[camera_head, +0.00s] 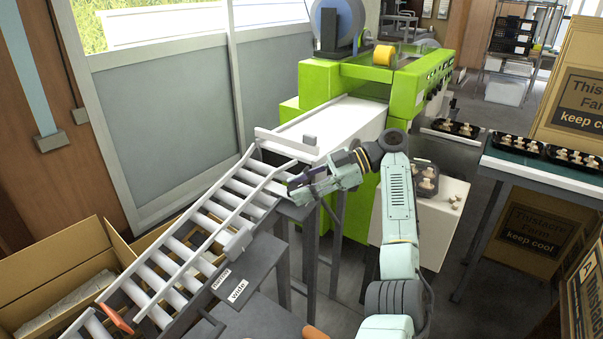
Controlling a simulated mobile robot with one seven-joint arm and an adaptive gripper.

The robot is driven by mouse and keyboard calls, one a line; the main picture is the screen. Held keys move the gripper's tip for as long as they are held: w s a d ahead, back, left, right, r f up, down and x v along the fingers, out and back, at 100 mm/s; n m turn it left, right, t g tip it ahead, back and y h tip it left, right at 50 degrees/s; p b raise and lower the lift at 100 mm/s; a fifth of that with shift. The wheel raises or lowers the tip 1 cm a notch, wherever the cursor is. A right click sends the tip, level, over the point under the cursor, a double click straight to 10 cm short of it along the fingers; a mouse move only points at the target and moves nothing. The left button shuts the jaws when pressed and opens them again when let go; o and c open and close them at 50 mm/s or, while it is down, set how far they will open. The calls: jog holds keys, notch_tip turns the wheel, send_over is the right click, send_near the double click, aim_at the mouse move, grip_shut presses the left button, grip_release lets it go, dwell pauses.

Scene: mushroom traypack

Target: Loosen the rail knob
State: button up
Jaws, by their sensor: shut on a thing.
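My gripper (292,187) reaches in from the right to the side of the roller conveyor, near its upper end. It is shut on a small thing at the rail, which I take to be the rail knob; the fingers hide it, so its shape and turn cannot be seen. The guide rail (215,238) runs lengthwise above the rollers. A grey block (238,240) sits at the conveyor's near side, lower down. Labels reading "narrow" (221,279) and "wide" (238,291) lie on the dark plate beside the conveyor.
A green machine (320,85) with a white infeed table stands behind my gripper. An open cardboard box (60,260) is at the left. A bench (560,172) with trays is farther right.

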aim_at(301, 186)
jog(key=shift+r+n+g+h+p, duration=0.15)
jog(key=shift+n+g+h+p, duration=0.45)
jog(key=shift+p, duration=1.1)
jog(key=shift+g, duration=0.3)
jog(key=shift+a+f+p, duration=0.1)
jog(key=shift+f+p, duration=0.2)
jog(key=shift+p, duration=0.05)
jog(key=o, duration=1.2)
jog(key=shift+r, duration=0.1)
jog(key=shift+w, duration=0.1)
notch_tip(301, 186, up, 10)
